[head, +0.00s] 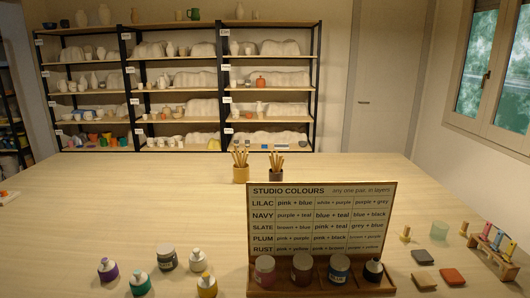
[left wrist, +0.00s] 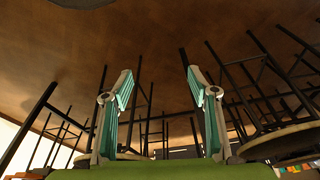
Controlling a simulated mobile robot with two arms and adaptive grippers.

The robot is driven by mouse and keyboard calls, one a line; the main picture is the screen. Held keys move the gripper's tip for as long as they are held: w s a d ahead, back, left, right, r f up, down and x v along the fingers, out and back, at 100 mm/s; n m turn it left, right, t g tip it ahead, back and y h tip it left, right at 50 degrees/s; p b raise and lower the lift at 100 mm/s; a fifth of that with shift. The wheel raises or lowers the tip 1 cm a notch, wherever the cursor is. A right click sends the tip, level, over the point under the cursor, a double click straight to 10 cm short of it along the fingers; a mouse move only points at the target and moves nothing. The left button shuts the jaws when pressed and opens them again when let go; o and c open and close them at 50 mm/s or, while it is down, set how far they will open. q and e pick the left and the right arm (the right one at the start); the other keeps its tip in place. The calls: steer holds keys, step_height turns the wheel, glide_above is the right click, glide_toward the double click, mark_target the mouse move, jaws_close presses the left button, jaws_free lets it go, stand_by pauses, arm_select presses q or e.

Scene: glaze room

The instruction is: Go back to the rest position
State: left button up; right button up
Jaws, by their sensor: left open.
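My left gripper (left wrist: 160,85) shows only in the left wrist view. Its two teal-padded fingers are spread well apart with nothing between them. Past the fingers are a brown surface and the dark legs of stools or tables, which appear upside down. Neither gripper nor arm shows in the head view, and my right gripper is in no view. The wide pale wooden table (head: 150,200) fills the lower part of the head view.
On the table stand a colour-chart rack (head: 320,186) holding jars, several loose bottles and jars (head: 167,258), two brush cups (head: 240,174) and tiles (head: 453,277). Shelves of pottery (head: 180,85) line the back wall. The table's left and middle are mostly clear.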

arm_select(q)
steer(key=s+f, duration=0.4)
steer(key=f, duration=0.9)
steer(key=s+a+f+g, duration=0.1)
steer(key=s+a+f, duration=0.2)
steer(key=s+f, duration=1.1)
steer(key=shift+s+a+f+g, duration=0.2)
steer(key=shift+s+f+g, duration=0.15)
steer(key=shift+s, duration=0.7)
